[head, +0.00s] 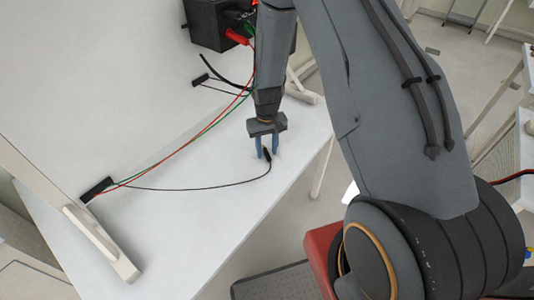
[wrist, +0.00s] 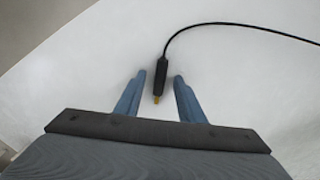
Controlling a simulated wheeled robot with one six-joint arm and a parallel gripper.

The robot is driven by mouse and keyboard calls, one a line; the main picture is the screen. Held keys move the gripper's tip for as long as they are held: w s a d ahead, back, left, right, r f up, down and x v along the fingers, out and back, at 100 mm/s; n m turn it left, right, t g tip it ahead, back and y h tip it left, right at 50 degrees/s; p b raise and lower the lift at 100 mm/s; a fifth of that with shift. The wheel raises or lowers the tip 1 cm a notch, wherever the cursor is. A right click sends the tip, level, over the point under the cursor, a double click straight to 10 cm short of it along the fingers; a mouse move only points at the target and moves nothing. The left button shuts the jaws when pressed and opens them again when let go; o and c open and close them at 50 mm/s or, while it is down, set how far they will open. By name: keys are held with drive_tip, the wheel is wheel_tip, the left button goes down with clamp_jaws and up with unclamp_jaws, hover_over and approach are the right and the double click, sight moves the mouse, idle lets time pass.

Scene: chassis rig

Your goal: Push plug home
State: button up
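A slim black plug (wrist: 161,76) with a yellowish tip lies at the end of a thin black cable. In the wrist view it is between and a little beyond my gripper's two blue fingers. My gripper (wrist: 158,77) is open, with a visible gap on each side of the plug. In the head view, my gripper (head: 267,157) points down at the white table, and the plug (head: 267,155) shows at its fingertips. A black box (head: 211,22) with a red connector (head: 237,36) stands at the back. My arm hides part of the box.
A black strip (head: 97,190) at the table's left holds the ends of red, green and black wires. A smaller black piece (head: 201,80) with cables lies near the box. The white table (head: 190,225) is clear in front of the gripper.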

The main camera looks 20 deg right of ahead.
drive_tip(key=shift+c, duration=0.2)
clamp_jaws()
drive_tip(key=shift+r, duration=0.15)
